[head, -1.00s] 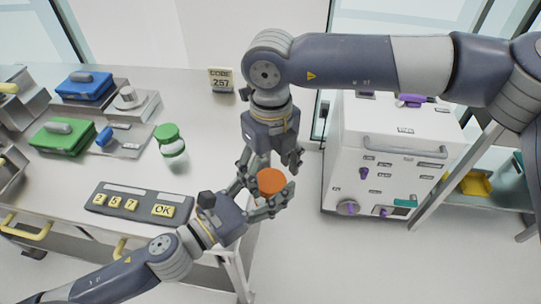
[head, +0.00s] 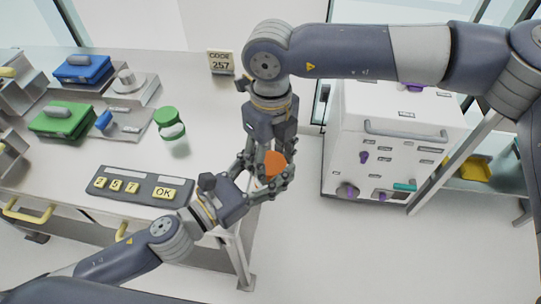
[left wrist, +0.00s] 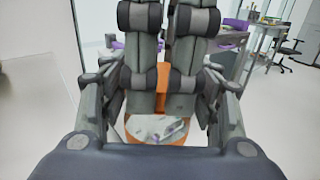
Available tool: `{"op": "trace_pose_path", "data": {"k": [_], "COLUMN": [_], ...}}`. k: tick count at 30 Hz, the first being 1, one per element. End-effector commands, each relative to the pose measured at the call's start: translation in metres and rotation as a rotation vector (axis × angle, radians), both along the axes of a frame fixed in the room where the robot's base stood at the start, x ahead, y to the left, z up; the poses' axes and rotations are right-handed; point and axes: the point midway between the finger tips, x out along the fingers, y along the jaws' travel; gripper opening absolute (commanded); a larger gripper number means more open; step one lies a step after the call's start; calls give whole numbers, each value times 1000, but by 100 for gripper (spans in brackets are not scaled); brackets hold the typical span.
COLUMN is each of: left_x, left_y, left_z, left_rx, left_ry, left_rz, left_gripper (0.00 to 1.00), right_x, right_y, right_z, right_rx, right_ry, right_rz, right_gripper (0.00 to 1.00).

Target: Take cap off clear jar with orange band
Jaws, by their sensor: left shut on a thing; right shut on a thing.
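The jar is mostly hidden between my two grippers. Its orange cap (head: 273,161) shows in the head view beside the table's right edge. My left gripper (head: 268,180), coming from the lower left, is shut around the jar below the cap. My right gripper (head: 275,166) reaches down from above and is shut at the orange top. In the left wrist view, orange shows between the grey fingers, with a clear part (left wrist: 155,128) below it and an orange band (left wrist: 150,145) along its lower edge. The cap's seating on the jar cannot be told.
A green-capped jar (head: 170,123) stands on the table (head: 205,100) near a keypad (head: 138,187) and a code sign (head: 221,62). Blue (head: 83,69) and green (head: 63,117) handled blocks are at left. A white cabinet (head: 390,145) stands right of the grippers, with open floor before it.

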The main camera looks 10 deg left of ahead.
Motion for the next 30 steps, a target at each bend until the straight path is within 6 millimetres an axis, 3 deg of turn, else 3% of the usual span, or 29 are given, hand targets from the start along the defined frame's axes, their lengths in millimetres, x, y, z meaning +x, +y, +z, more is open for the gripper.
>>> {"op": "trace_pose_path", "data": {"k": [6, 14, 15, 18, 30], "left_x": [0, 0, 0, 0, 0], "left_y": [0, 0, 0, 0, 0], "left_z": [1, 1, 1, 1, 1], "left_rx": [-1, -1, -1, -1, -1], "left_ry": [-3, -3, -3, -3, -2], "left_rz": [-1, -1, -1, -1, 0], "left_gripper": [0, 0, 0, 0, 0], "right_x": [1, 1, 1, 1, 1], "right_y": [-1, -1, -1, -1, 0], "right_z": [0, 0, 0, 0, 4], "right_rx": [-1, -2, -2, -2, 0], "right_ry": [-2, -2, -2, -2, -3], "right_rz": [171, 182, 181, 181, 181], "right_gripper": [22, 22, 53, 71, 71]}}
